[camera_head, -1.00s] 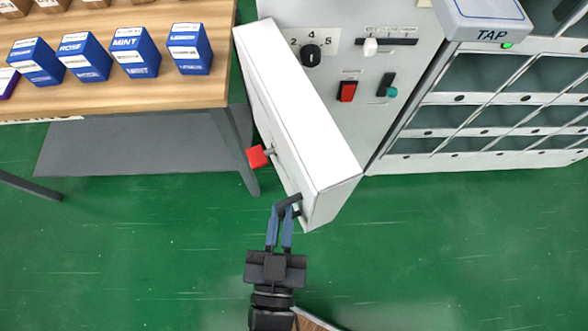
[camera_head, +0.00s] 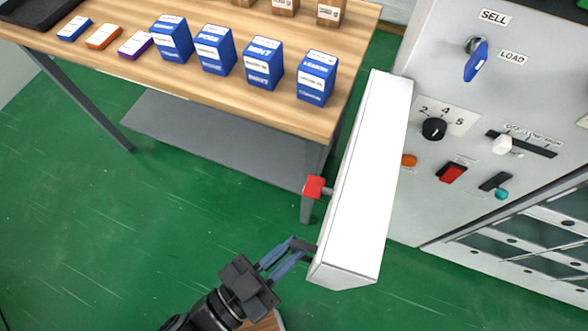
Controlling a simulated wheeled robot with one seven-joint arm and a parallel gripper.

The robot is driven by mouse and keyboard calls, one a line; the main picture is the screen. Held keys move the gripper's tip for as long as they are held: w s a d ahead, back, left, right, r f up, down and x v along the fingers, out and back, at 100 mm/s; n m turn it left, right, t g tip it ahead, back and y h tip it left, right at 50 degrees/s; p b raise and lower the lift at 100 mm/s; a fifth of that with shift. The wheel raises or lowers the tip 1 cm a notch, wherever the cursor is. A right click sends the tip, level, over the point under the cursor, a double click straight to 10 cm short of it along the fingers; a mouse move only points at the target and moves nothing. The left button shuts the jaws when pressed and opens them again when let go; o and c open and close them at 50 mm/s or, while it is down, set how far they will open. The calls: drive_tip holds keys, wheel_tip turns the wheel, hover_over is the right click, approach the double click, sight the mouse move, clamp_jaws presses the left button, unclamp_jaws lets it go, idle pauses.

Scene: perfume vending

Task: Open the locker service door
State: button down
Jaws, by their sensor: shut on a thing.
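The locker service door (camera_head: 365,180) is a thick white slab. It stands swung out from the front of the grey machine, and I see mostly its white edge from above. A red knob (camera_head: 314,187) on a short stem sticks out of its left face. A dark handle (camera_head: 306,245) is near its lower front end. My gripper (camera_head: 298,248) is at that end, its blue-grey fingers shut on the handle. The exact contact is small and partly hidden by the fingers.
A wooden table (camera_head: 215,84) with several blue boxes stands close left of the door; its grey leg is near the red knob. The machine's control panel (camera_head: 455,110) has a blue key switch, a dial and buttons. Green floor (camera_head: 130,230) is open at lower left.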

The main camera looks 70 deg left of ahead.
drive_tip(key=shift+w+r, duration=0.2)
drive_tip(key=shift+r, duration=0.1)
drive_tip(key=c, duration=1.5)
unclamp_jaws()
drive_tip(key=o, duration=0.3)
drive_tip(key=shift+s+f, duration=0.1)
drive_tip(key=shift+f, duration=0.1)
drive_tip(key=shift+o, duration=0.2)
drive_tip(key=b+v, duration=0.1)
drive_tip(key=v, duration=0.6)
drive_tip(key=shift+s, duration=0.35)
drive_tip(key=shift+d, duration=0.1)
